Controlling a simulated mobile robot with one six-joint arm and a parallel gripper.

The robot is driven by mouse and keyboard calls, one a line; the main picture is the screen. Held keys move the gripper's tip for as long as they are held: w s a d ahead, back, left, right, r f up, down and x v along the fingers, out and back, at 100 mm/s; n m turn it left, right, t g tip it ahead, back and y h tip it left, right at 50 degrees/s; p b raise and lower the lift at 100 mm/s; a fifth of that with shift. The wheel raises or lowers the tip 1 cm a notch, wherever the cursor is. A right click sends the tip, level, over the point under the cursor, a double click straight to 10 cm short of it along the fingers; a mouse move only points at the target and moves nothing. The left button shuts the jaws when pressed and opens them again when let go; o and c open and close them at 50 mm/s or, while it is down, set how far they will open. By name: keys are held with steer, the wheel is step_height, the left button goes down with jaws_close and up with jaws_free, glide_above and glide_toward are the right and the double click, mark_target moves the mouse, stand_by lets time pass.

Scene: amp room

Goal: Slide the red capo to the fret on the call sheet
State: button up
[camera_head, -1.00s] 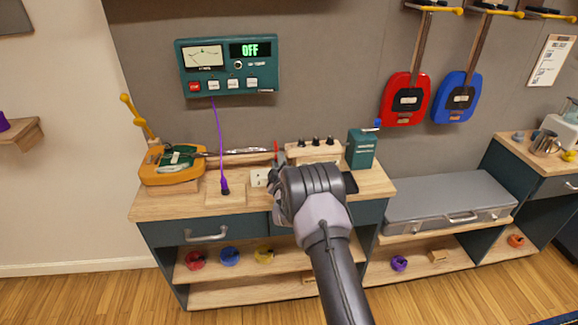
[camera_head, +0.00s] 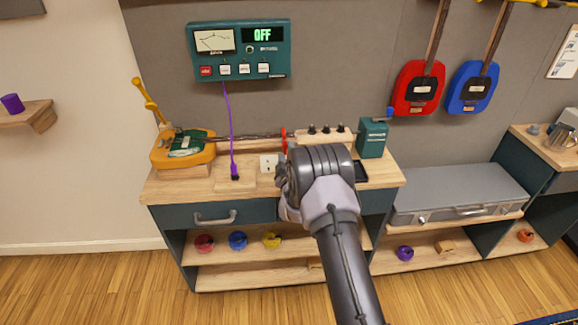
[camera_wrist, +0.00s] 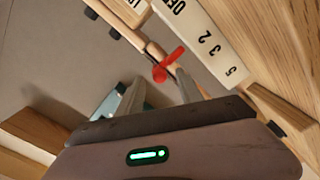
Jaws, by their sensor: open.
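The red capo (camera_head: 284,140) stands upright near the right part of the neck (camera_head: 245,137) of the yellow guitar (camera_head: 183,148), which lies on the bench. In the wrist view the capo (camera_wrist: 168,66) shows just beyond and between the fingers of my gripper (camera_wrist: 157,90). The gripper is open and holds nothing; I cannot tell whether a finger touches the capo. In the head view my arm hides the fingers. A sheet (camera_head: 565,52) hangs on the wall at the far right; its writing is too small to read.
A white strip (camera_wrist: 205,45) with "OFF" and "2 3 5" lies close to my gripper. A teal meter panel (camera_head: 240,50) reading OFF hangs above the bench (camera_head: 165,188). A purple cable (camera_head: 230,130) hangs down to the bench. A teal box (camera_head: 373,138) stands right of the capo.

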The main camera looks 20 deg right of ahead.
steer(key=p+v, duration=0.1)
steer(key=v, duration=1.3)
steer(key=shift+s+p, duration=0.15)
steer(key=shift+p, duration=0.25)
steer(key=shift+r, duration=0.15)
step_height(320, 180, up, 11)
steer(key=m+g, duration=0.3)
steer(key=m, duration=0.3)
steer(key=s+a+r+m+g+y, duration=0.2)
steer(key=s+a+r+m+y, duration=0.1)
steer(key=s+a+r, duration=0.4)
steer(key=s+a+r+m+g+y, duration=0.1)
steer(key=s+a+g, duration=0.1)
steer(key=s, duration=0.7)
steer(key=s+a+r+m+g+y, duration=0.1)
steer(key=s+a, duration=0.3)
steer(key=s, duration=0.6)
steer(key=s+a+r+m+g+y, duration=0.1)
steer(key=s+a+g+y, duration=0.1)
steer(key=s, duration=0.7)
steer(key=shift+s+a+g, duration=0.35)
steer(key=shift+a+g, duration=0.15)
steer(key=shift+g, duration=0.3)
